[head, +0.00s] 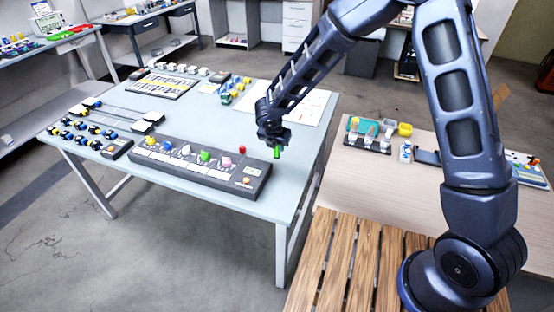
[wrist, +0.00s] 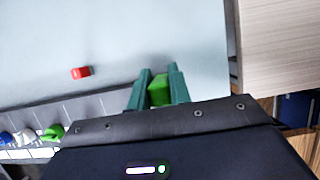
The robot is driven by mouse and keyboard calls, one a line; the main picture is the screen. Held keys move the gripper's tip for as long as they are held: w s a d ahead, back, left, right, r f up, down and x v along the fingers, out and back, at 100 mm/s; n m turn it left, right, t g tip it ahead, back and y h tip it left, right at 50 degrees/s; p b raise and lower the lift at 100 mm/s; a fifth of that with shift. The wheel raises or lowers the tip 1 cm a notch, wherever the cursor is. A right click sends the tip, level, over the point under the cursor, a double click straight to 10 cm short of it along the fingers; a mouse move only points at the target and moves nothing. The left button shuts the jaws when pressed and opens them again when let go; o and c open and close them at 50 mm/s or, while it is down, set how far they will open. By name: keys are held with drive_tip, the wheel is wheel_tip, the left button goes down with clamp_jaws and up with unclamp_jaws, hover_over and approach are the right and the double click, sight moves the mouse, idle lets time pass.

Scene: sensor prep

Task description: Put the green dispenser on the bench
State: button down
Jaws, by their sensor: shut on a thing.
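The green dispenser (head: 277,153) is held in my gripper (head: 272,145), its lower end showing below the fingers in the head view. In the wrist view my gripper (wrist: 158,88) has its two dark green fingers shut on both sides of the green dispenser (wrist: 159,94). It is over the right part of the pale blue bench (head: 293,165), near the bench's right edge. I cannot tell whether its lower end touches the bench top.
A grey panel (head: 180,172) with several coloured items lies along the bench's front. A red item (head: 241,149) stands behind it; the wrist view shows it too (wrist: 82,72). White sheets (head: 300,105) lie farther back. A wooden table (head: 380,183) stands to the right.

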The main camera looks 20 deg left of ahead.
sight(277, 156)
drive_tip(key=shift+f, duration=3.45)
drive_tip(key=shift+f, duration=0.1)
drive_tip(key=c, duration=1.3)
unclamp_jaws()
drive_tip(key=v, duration=1.2)
